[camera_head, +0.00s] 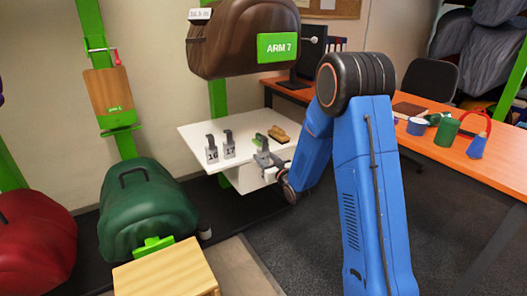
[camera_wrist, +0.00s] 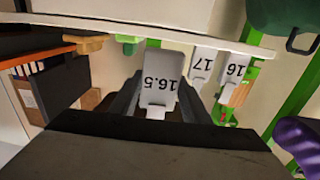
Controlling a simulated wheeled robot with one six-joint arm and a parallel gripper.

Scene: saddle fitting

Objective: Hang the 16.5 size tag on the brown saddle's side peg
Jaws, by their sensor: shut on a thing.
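The 16.5 size tag (camera_wrist: 160,88) is white with a dark number and sits between the two dark fingers of my gripper (camera_wrist: 157,105) in the wrist view. My gripper (camera_head: 270,162) is shut on it, at the front of the white table in the head view, where the tag's face cannot be read. The brown saddle (camera_head: 230,35) hangs above the table, with a green ARM 7 plate on it. A short pale side peg (camera_head: 309,39) sticks out from its right side. My gripper is well below the saddle, and the tag is apart from the peg.
The white table (camera_head: 195,133) carries the 16 tag (camera_head: 211,150), the 17 tag (camera_head: 229,145), and a tan brush-like block (camera_head: 279,134). A green saddle (camera_head: 145,210) stands at left. An orange desk (camera_head: 440,160) with cups is at right.

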